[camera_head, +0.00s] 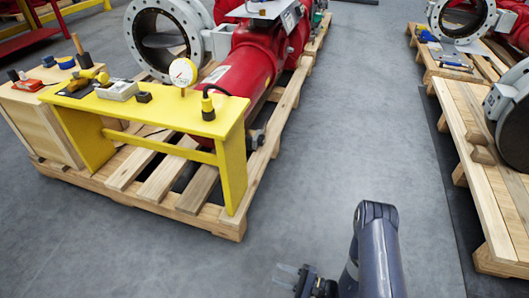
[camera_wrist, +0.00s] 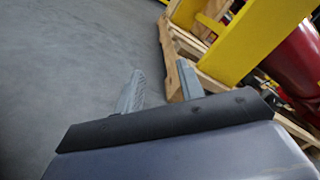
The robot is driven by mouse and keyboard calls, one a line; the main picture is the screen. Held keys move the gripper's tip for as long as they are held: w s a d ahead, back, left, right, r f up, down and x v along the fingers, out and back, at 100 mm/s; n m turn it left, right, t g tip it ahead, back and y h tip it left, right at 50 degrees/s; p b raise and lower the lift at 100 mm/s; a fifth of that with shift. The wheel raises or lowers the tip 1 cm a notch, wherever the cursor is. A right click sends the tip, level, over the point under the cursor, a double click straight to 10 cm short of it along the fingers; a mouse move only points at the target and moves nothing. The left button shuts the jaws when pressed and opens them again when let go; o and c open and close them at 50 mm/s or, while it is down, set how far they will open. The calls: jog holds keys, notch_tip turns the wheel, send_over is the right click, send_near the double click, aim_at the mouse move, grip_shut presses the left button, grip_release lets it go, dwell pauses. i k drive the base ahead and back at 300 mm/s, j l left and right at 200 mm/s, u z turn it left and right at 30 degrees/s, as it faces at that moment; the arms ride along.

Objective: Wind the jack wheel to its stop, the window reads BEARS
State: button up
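A red valve actuator (camera_head: 240,72) lies on a wooden pallet (camera_head: 232,228), joined to a grey flanged valve (camera_head: 150,22). A small dark grey fitting (camera_head: 257,138) shows low at its near end, behind the yellow bench; I cannot tell whether it is the jack wheel. No window reading BEARS is legible. My gripper (camera_head: 288,274) is low over the floor in front of the pallet, well apart from the actuator. In the wrist view my gripper (camera_wrist: 160,70) has its two grey fingers spread with nothing between them. The actuator's red body (camera_wrist: 302,62) is at the right edge there.
A yellow bench (camera_head: 232,165) stands across the pallet's near end, bearing a round dial gauge (camera_head: 183,73) and tools. A wooden cabinet (camera_head: 35,120) is to its left. Another pallet (camera_head: 490,190) with valves is at right. Grey floor (camera_head: 350,110) between the pallets is clear.

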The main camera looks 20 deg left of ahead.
aim_at(261, 140)
jog(key=i+j, duration=0.2)
jog(key=i, duration=0.55)
jog(key=i+j+u, duration=0.1)
jog(key=i, duration=0.6)
jog(key=i+j, duration=0.2)
jog(key=i, duration=0.55)
